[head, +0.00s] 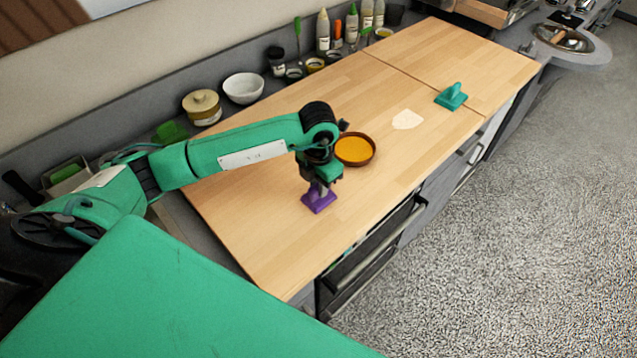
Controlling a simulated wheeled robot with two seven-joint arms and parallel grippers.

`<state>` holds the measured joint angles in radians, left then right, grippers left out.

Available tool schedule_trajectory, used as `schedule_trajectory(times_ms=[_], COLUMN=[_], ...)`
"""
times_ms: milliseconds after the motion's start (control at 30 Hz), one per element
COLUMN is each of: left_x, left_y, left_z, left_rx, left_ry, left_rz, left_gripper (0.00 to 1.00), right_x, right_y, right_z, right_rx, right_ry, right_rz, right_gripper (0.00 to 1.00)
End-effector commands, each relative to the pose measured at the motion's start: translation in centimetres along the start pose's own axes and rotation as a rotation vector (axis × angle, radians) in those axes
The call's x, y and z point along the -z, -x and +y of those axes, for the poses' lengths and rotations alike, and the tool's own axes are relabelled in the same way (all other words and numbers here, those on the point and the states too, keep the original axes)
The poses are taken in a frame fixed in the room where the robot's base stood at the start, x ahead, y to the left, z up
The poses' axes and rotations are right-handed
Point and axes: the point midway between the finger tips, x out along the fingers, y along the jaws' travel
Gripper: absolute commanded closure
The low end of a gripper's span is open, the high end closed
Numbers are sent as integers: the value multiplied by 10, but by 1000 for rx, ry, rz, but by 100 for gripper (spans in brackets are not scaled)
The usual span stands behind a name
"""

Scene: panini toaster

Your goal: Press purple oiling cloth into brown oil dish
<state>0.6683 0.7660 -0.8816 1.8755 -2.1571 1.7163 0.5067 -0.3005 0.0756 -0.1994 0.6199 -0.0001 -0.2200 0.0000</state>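The purple oiling cloth (318,204), a flat purple pad with an upright grip, is on or just above the wooden counter, left of and nearer than the dish. The brown oil dish (372,158) is a round brown bowl with orange-yellow oil, resting on the counter. My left gripper (319,187) points down right at the cloth's grip, with its fingers around or beside it. The view is too small to tell whether the fingers are closed on it. The cloth is apart from the dish. My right gripper is not in view.
A teal press-like tool (452,98) and a pale flat piece (406,119) lie farther along the wooden counter (440,60). A white bowl (243,88), a lidded pot (202,106) and several bottles (323,32) line the back ledge. The counter's near end is clear.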

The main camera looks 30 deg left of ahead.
Motion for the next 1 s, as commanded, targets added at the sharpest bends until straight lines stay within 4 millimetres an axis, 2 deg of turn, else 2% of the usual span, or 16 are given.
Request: schedule_trajectory(times_ms=[33, 100, 567, 1000], left_x=[0, 0, 0, 0], left_y=[0, 0, 3, 44], left_z=[0, 0, 0, 0], left_rx=[0, 0, 0, -1], left_ry=[0, 0, 0, 0], left_rz=[0, 0, -1, -1], left_gripper=[88, 100, 100, 100], right_x=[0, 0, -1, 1], right_y=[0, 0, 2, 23], right_z=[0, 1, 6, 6], right_rx=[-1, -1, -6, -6], right_ry=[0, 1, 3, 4], right_rz=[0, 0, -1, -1], right_gripper=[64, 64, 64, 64])
